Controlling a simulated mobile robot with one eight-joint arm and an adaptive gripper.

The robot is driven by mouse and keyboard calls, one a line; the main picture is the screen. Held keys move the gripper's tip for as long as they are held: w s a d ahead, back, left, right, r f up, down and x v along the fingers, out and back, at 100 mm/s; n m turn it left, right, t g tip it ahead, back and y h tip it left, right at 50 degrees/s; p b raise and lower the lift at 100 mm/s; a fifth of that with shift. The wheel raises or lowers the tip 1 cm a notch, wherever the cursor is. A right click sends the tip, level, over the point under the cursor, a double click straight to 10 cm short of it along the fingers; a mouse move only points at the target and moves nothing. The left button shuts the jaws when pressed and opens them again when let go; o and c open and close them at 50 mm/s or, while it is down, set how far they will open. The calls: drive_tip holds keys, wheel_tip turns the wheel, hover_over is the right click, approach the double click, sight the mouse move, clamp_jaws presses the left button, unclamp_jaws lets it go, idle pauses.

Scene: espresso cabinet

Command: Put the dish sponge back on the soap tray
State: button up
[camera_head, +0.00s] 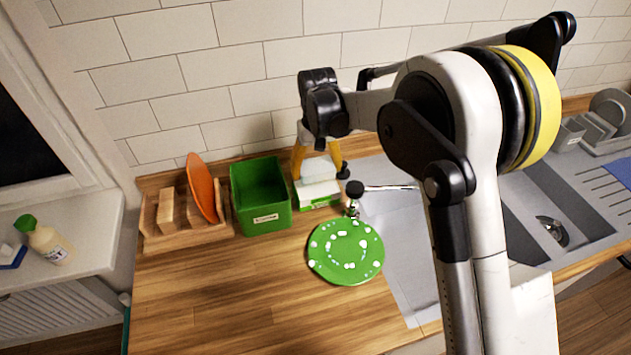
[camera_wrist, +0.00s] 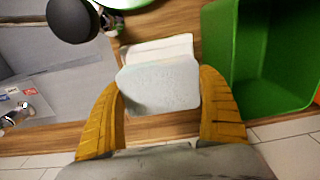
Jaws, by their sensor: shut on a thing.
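The dish sponge, a pale whitish block (camera_head: 318,168), sits between the yellow fingers of my gripper (camera_head: 320,174). In the wrist view the sponge (camera_wrist: 160,90) fills the space between the two fingertips of my gripper (camera_wrist: 161,80), which is shut on it. The soap tray (camera_head: 320,203) is low and green, at the back of the counter. A second white block (camera_head: 319,190) lies on it, just in front of and below the sponge; this block also shows in the wrist view (camera_wrist: 157,50). Whether the sponge touches the tray is hidden.
A green box (camera_head: 264,215) stands close left of the tray. A wooden rack (camera_head: 180,232) with an orange plate (camera_head: 201,188) is further left. A green plate with white spots (camera_head: 346,252) lies in front. The tap (camera_head: 356,195) and sink (camera_head: 400,240) are close right. The tiled wall is behind.

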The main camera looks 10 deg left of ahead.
sight(316, 184)
drive_tip(key=shift+f+b, duration=0.45)
drive_tip(key=shift+f, duration=1.55)
